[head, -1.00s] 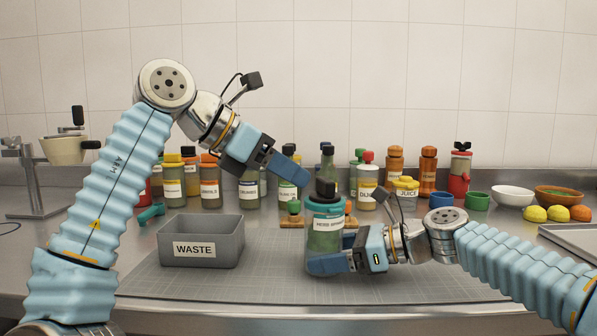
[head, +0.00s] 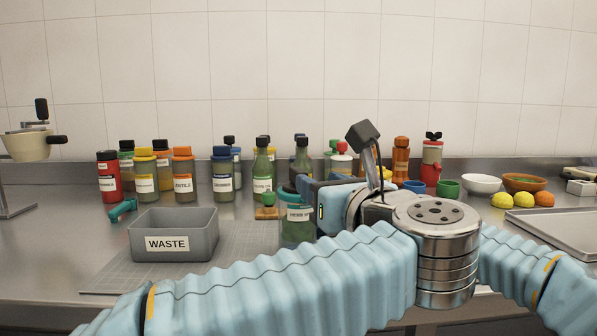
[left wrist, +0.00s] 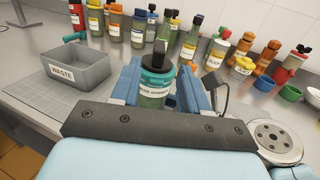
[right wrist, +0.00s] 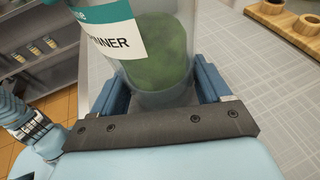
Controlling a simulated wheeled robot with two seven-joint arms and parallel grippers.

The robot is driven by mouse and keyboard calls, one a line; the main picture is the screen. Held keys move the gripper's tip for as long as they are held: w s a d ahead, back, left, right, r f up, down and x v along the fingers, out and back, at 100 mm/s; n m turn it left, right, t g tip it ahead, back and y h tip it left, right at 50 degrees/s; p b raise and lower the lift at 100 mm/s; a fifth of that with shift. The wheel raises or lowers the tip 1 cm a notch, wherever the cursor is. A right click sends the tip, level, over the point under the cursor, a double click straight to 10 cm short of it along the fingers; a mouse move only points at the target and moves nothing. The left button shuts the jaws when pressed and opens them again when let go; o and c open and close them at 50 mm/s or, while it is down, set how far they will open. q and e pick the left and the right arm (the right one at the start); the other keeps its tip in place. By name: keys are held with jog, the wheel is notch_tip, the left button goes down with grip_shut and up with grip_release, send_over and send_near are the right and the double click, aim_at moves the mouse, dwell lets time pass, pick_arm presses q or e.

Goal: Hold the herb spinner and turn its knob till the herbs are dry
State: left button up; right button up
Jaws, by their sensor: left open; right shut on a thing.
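The herb spinner (head: 297,226) is a clear jar with a teal lid, a white label and green contents, standing upright on the grey mat. Its dark knob shows in the left wrist view (left wrist: 158,50). My left gripper (head: 308,190) is open at the spinner's top, its blue fingers on either side of the lid and knob in the left wrist view (left wrist: 160,80); I cannot tell whether they touch. My right gripper (right wrist: 155,90) is shut on the lower jar, with green herbs visible inside. In the head view my left arm hides the right gripper.
A grey WASTE bin (head: 174,243) stands left of the spinner on the mat (head: 118,278). Several bottles stand in rows behind. Bowls (head: 481,184), lemons and a metal tray (head: 563,227) are at the right. My left arm crosses the front of the counter.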

aim_at(298, 169)
pick_arm(q)
jog(key=x, duration=0.9)
jog(key=shift+w+a, duration=0.15)
jog(key=shift+w, duration=0.25)
grip_shut()
